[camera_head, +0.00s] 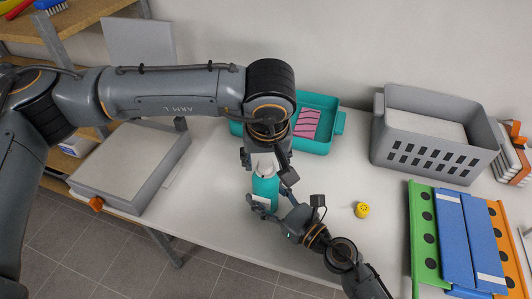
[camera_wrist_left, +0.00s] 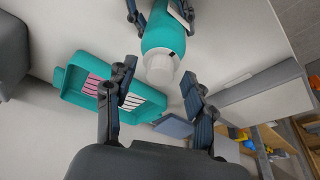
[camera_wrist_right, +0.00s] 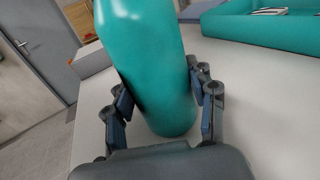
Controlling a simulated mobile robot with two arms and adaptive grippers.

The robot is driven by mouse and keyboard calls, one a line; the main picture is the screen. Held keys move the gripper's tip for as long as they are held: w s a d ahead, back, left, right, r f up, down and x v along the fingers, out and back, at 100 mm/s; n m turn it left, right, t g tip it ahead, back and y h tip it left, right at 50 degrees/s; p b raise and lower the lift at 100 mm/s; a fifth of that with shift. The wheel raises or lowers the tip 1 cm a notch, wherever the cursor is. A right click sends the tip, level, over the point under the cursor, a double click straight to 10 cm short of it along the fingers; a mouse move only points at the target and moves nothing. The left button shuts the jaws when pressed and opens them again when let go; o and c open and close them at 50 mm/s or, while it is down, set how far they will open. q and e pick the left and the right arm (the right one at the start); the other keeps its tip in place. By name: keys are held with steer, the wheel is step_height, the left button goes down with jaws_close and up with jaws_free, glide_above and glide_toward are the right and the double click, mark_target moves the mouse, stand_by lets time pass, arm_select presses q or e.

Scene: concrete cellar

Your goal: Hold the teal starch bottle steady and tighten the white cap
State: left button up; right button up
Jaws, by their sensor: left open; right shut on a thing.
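The teal starch bottle (camera_head: 265,190) stands upright on the white table. It also shows in the left wrist view (camera_wrist_left: 163,38) and in the right wrist view (camera_wrist_right: 148,65). The white cap (camera_wrist_left: 162,68) is on the bottle's top; in the head view the left gripper partly hides it. My left gripper (camera_wrist_left: 158,84) points down from above, open, with its fingers apart on either side of the cap and not touching it. My right gripper (camera_wrist_right: 167,98) is shut on the bottle's body from the front right, low down.
A teal tray (camera_head: 338,121) with a pink striped thing lies behind the bottle. A grey crate (camera_head: 437,158) stands at the back right. Green, blue and orange panels (camera_head: 424,230) lie at the right. A small yellow thing (camera_head: 362,210) is right of the bottle. A grey flat box (camera_head: 130,165) is at left.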

arm_select(q)
jaws_close()
steer(key=n+y, duration=0.1)
steer(key=n, duration=0.3)
steer(key=shift+d+n, duration=0.1)
steer(key=shift+n, duration=0.2)
steer(key=shift+n+g+y, duration=0.3)
steer(key=shift+n, duration=0.3)
steer(key=n, duration=0.3)
steer(key=shift+w+n+g+y, duration=0.1)
steer(key=shift+n+g+y, duration=0.3)
steer(key=shift+f+n, duration=0.1)
steer(key=shift+n, duration=0.9)
steer(key=shift+g, duration=0.3)
